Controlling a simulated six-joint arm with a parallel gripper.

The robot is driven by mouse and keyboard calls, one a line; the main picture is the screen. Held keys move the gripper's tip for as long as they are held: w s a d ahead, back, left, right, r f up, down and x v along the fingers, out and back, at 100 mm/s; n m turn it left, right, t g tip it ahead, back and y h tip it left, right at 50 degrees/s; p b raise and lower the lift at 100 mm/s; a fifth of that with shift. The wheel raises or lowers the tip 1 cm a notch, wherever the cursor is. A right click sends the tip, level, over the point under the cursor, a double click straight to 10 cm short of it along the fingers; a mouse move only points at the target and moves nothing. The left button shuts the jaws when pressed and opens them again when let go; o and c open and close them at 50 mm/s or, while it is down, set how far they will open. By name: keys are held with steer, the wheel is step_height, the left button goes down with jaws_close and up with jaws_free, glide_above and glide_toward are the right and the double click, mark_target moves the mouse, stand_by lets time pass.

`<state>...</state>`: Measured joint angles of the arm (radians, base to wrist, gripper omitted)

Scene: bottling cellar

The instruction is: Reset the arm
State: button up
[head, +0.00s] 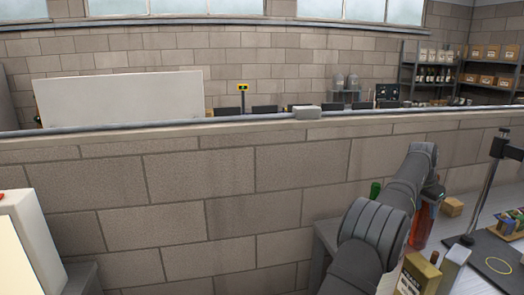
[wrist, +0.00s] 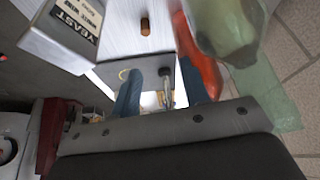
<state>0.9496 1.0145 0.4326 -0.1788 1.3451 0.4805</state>
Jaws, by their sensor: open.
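My gripper (wrist: 160,88) is open in the wrist view, with its two bluish fingers apart. In the head view my arm reaches up and right from the bottom edge, over the right-hand bench. The gripper end (head: 434,190) is mostly hidden behind the wrist there, close to a red-orange bottle (head: 421,228). I cannot tell whether they touch.
A green bottle (wrist: 228,28) and a yeast box (wrist: 62,32) stand near the gripper. The bench also holds a small cardboard box (head: 452,207), a black stand (head: 483,190) and a black mat (head: 492,278). A block wall (head: 200,200) runs behind.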

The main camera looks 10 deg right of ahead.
steer(key=w+a+r+n+t, duration=0.1)
steer(key=a+r, duration=0.3)
steer(key=a, duration=0.4)
steer(key=w+a+r+n, duration=0.1)
steer(key=a+r+n, duration=0.1)
steer(key=a+r, duration=0.35)
steer(key=w+a+f+n+t, duration=0.1)
steer(key=w+a+f, duration=0.3)
steer(key=w+a, duration=0.4)
steer(key=a+n, duration=0.1)
steer(key=a, duration=0.2)
steer(key=shift+w+y, duration=0.3)
steer(key=shift+y, duration=0.1)
steer(key=shift+s, duration=0.1)
steer(key=s+d+m, duration=0.1)
steer(key=s+d, duration=0.3)
steer(key=d, duration=0.4)
steer(key=s+d+m+g, duration=0.1)
steer(key=s+d, duration=0.3)
steer(key=d, duration=0.4)
steer(key=shift+s+d+m+h, duration=0.15)
steer(key=shift+s+m+h, duration=0.2)
steer(key=shift+m, duration=0.45)
